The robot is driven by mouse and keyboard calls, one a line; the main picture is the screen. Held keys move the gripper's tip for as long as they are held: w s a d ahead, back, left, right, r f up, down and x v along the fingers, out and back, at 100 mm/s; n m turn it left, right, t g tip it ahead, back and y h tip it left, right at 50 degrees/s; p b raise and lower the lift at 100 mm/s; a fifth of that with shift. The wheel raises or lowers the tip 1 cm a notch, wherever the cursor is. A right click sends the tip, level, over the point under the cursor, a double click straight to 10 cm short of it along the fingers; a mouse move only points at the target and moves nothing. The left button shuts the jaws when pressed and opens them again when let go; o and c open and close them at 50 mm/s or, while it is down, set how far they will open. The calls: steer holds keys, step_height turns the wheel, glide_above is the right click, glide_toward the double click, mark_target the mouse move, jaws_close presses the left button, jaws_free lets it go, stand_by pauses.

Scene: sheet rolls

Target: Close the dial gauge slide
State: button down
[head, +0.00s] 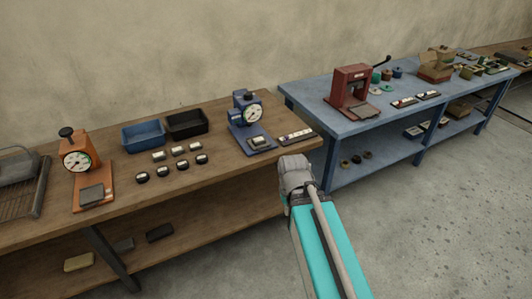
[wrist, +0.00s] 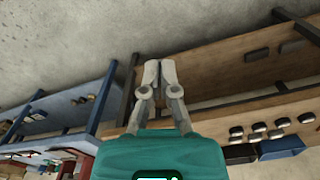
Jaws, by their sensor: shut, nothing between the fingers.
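Two dial gauges stand on the wooden bench in the head view. The blue dial gauge (head: 248,112) is near the bench's right end, with a small grey block (head: 259,142) on its base. The orange dial gauge (head: 78,158) is at the left, with a grey block (head: 91,194) on its base. I cannot tell how far either slide is open. My gripper (wrist: 160,66) is shut and empty in the wrist view, its fingertips together. In the head view my arm's end is in front of the bench's right end, apart from both gauges; its fingertips are hidden there.
A blue bin (head: 143,135) and a black bin (head: 187,124) stand behind several small dark parts (head: 172,161). A red press (head: 350,88) stands on the blue bench (head: 310,105). The floor in front is clear.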

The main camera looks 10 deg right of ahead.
steer(key=shift+f, duration=0.1)
steer(key=w+a+f+m+t+y+b, duration=0.1)
steer(key=w+f+m+t+y+b, duration=0.2)
steer(key=w+b, duration=0.45)
steer(key=w+a+f+m+t+y+b, duration=0.1)
steer(key=w+a+f+t+y+b, duration=0.15)
steer(key=w+f+b, duration=0.5)
steer(key=w+d+m+t+b, duration=0.4)
steer(key=w+m+b, duration=0.1)
steer(key=w, duration=0.3)
steer(key=w+d+m+t+b, duration=0.4)
steer(key=w+m+t+b, duration=0.1)
steer(key=w, duration=0.4)
steer(key=shift+d+f+m+h+b, duration=0.15)
steer(key=shift+d+m+h+b, duration=0.15)
steer(key=shift+d+h+b, duration=0.15)
steer(key=shift+w+a+t, duration=0.1)
steer(key=shift+w+t, duration=0.1)
steer(key=shift+t, duration=0.05)
steer(key=b+x, duration=0.2)
steer(key=x, duration=1.1)
steer(key=shift+w+a+f+b, duration=0.1)
steer(key=shift+w+a+b, duration=0.1)
steer(key=shift+w+b, duration=0.2)
